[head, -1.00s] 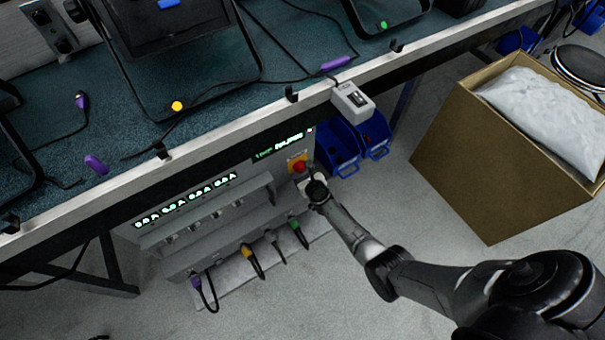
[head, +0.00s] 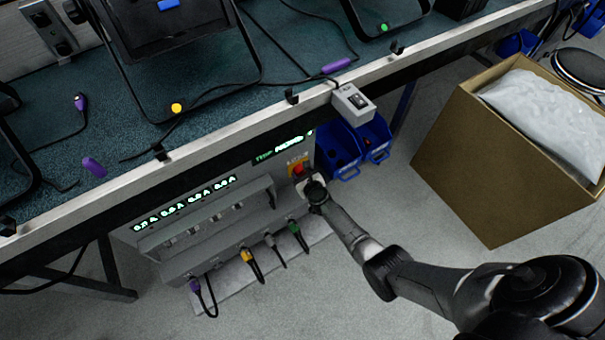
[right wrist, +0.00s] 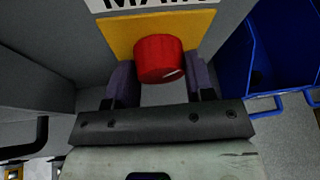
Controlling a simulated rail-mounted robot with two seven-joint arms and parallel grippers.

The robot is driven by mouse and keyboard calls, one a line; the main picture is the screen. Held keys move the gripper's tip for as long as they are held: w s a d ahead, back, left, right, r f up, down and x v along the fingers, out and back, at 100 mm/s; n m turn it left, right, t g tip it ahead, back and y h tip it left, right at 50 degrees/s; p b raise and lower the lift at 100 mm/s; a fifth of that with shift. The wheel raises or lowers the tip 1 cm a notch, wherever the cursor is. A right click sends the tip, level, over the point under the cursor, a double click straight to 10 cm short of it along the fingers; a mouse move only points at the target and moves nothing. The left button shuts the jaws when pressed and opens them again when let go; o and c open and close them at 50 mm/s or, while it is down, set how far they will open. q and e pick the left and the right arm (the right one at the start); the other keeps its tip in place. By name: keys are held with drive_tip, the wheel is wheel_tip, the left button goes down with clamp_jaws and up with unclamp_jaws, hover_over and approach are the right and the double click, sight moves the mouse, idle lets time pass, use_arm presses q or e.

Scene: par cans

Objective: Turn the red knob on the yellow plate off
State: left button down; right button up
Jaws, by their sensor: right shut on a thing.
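The red knob (head: 297,169) sits on a small yellow plate (head: 304,160) at the upper right of the grey panel front under the bench. In the right wrist view the knob (right wrist: 158,57) is a red cylinder standing out from the yellow plate (right wrist: 120,36). My right gripper (right wrist: 160,78) has one finger on each side of the knob and is shut on it. In the head view my right gripper (head: 307,181) reaches the knob from the lower right and partly hides it. My left gripper is not in view.
The grey panel (head: 205,235) has green displays, and several cables plug in along its lower part. Blue bins (head: 340,150) stand just right of the knob. The bench edge (head: 235,128) overhangs above. A cardboard box (head: 475,165) stands on the floor at right.

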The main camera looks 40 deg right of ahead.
drive_tip(key=shift+f, duration=0.1)
drive_tip(key=shift+c, duration=0.2)
drive_tip(key=shift+n+b, duration=0.3)
drive_tip(key=n+h+b, duration=0.2)
drive_tip(key=n, duration=0.1)
drive_tip(key=shift+f+h, duration=0.15)
drive_tip(key=shift+h, duration=0.15)
drive_tip(key=n+t+h+b, duration=0.1)
drive_tip(key=n+b, duration=0.1)
drive_tip(key=n, duration=0.1)
drive_tip(key=shift+n+h, duration=0.3)
drive_tip(key=shift+h, duration=0.1)
drive_tip(key=n+t+h, duration=0.1)
drive_tip(key=n, duration=0.2)
drive_tip(key=shift+b, duration=0.3)
drive_tip(key=shift+n+t, duration=0.6)
drive_tip(key=shift+n, duration=0.4)
drive_tip(key=shift+w+n+t+h, duration=0.1)
drive_tip(key=shift+n+t+h, duration=0.25)
drive_tip(key=shift+n, duration=0.75)
drive_tip(key=shift+r, duration=0.2)
